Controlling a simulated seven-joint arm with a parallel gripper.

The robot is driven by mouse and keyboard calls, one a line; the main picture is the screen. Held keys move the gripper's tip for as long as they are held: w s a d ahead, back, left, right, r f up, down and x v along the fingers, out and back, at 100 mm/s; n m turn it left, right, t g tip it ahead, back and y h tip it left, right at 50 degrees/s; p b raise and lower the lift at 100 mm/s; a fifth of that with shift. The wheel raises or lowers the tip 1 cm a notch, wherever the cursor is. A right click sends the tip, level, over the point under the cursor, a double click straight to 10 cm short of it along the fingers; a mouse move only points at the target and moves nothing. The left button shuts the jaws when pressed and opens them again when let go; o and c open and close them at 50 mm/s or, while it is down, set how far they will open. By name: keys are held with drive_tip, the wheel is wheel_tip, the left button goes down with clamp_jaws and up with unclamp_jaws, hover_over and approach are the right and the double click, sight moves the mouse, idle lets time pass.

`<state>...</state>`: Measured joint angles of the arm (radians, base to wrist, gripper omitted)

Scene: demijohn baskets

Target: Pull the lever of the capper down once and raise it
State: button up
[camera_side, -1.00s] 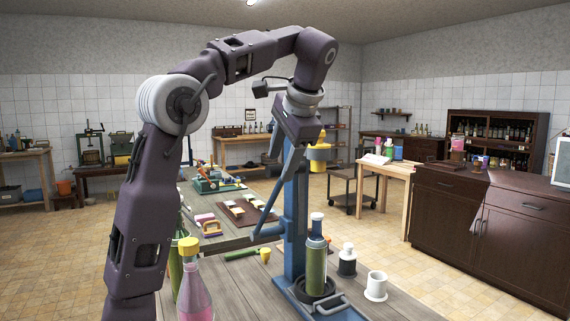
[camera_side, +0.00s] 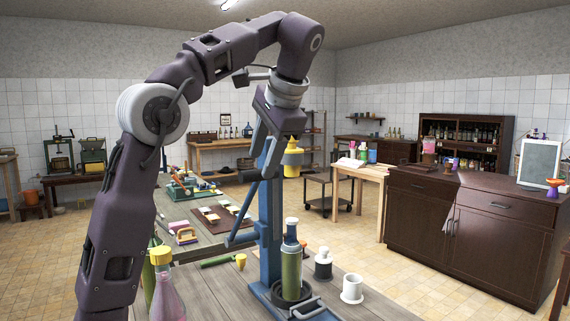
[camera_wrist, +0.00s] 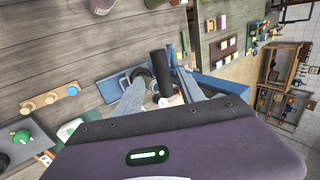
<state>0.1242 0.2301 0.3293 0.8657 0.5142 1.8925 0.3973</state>
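A gap separates head and bottle top. My gripper (camera_side: 258,165) points down beside the upper left of the column. In the wrist view, its two grey fingers (camera_wrist: 160,98) are spread apart. A black cylindrical grip (camera_wrist: 159,68), seemingly the lever's, shows between them, with visible space on both sides. Whether it lies fully between the fingertips or beyond them is unclear.
A white cup (camera_side: 352,290) and a small dark bottle (camera_side: 323,265) stand right of the capper. A pink bottle with a yellow cap (camera_side: 165,290) stands near my arm. Another table behind carries a brown board (camera_side: 222,217) and tools.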

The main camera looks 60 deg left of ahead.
drive_tip(key=d, duration=1)
drive_tip(key=s+a+f+t+h, duration=0.1)
drive_tip(key=s+a+f+h, duration=0.2)
drive_tip(key=a+f+h, duration=0.15)
drive_tip(key=s+d+f+t+h, duration=0.1)
drive_tip(key=s+d+f+t, duration=0.1)
drive_tip(key=s+d+f, duration=0.3)
drive_tip(key=s+d+f+t+h, duration=0.1)
drive_tip(key=s+d+f+t, duration=0.1)
drive_tip(key=s+d+f, duration=0.4)
drive_tip(key=s+f, duration=0.3)
drive_tip(key=f, duration=0.1)
drive_tip(key=shift+s+f+t, duration=0.2)
drive_tip(key=shift+t, duration=0.1)
idle(2.0)
